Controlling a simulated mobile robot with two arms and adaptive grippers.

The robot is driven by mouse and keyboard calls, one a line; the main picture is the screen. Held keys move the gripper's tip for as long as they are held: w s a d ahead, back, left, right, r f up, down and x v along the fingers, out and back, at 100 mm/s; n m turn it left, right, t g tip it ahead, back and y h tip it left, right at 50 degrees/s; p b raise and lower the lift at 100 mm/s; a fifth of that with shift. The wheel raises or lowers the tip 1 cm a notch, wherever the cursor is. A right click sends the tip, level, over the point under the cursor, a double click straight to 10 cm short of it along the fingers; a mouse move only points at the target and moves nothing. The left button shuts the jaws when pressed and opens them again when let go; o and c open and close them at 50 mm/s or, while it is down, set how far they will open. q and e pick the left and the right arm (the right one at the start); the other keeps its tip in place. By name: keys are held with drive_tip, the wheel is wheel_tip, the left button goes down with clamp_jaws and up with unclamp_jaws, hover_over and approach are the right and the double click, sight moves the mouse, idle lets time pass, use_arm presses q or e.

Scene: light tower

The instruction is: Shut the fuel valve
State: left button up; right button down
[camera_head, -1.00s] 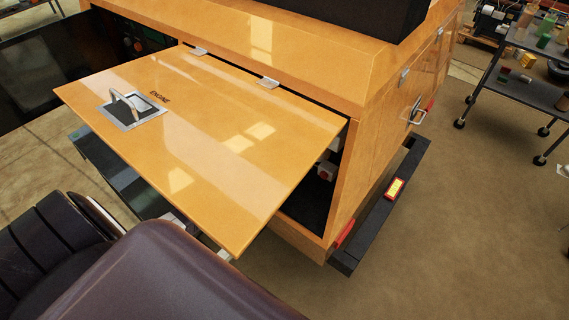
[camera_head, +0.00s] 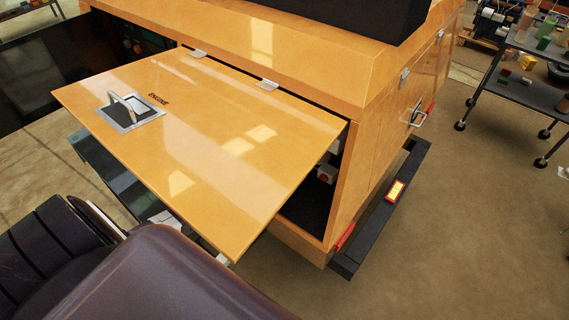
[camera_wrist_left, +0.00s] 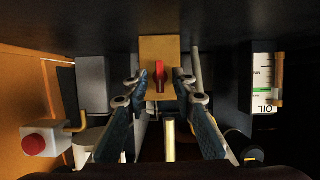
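In the left wrist view, a red valve handle (camera_wrist_left: 160,76) stands upright on a brass-coloured block (camera_wrist_left: 159,50) inside the engine compartment. I take it to be the fuel valve. My left gripper (camera_wrist_left: 162,78) is open, with one fingertip to each side of the red handle. A gap shows on both sides of it, and I cannot tell how much depth separates them. In the head view, the raised panel marked ENGINE (camera_head: 200,135) hides my left gripper and the valve. My right gripper is in neither view.
A red button on a grey box (camera_wrist_left: 36,143) is at the left in the wrist view. An oil gauge (camera_wrist_left: 264,85) is at the right, and a brass-coloured rod (camera_wrist_left: 169,138) lies between the fingers. A black bumper (camera_head: 380,210) and a cart (camera_head: 530,90) stand to the right.

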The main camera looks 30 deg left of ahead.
use_arm(q)
drive_tip(key=shift+s, duration=0.15)
drive_tip(key=shift+s+r, duration=0.15)
drive_tip(key=shift+s, duration=0.4)
drive_tip(key=d+v, duration=0.1)
drive_tip(key=v, duration=0.9)
drive_tip(key=shift+s+a+r, duration=0.25)
drive_tip(key=shift+a+r, duration=0.05)
drive_tip(key=shift+a, duration=0.25)
drive_tip(key=shift+d, duration=0.1)
